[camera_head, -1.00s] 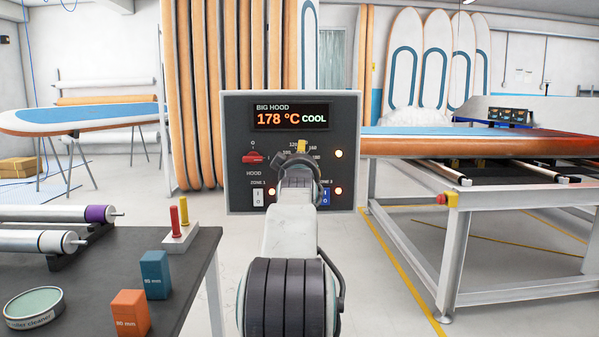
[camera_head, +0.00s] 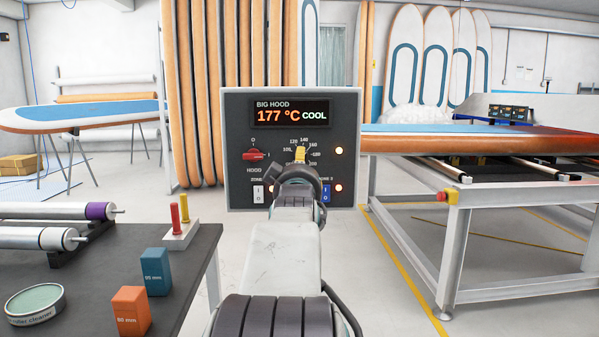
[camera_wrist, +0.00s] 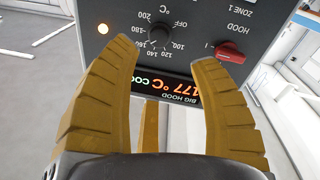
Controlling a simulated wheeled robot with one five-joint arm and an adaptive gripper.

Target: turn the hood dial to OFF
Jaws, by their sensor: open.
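The hood dial (camera_wrist: 160,33) is a small black knob on the grey BIG HOOD control panel (camera_head: 238,125). In the wrist view the panel appears upside down, with OFF and temperature numbers around the knob. I cannot tell clearly which mark the knob points at. My gripper (camera_wrist: 165,62) has yellow fingers spread apart, with nothing between them. The knob shows just past the fingertips, between them in the picture, apparently untouched. In the head view my gripper (camera_head: 300,155) covers the dial, and part of its scale shows around it.
The panel's display (camera_head: 290,115) reads 177 °C COOL. A red HOOD switch (camera_head: 256,155) sits left of the dial, with zone rocker switches below. A workbench (camera_head: 185,270) stands at left and a metal-framed table (camera_head: 450,240) at right.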

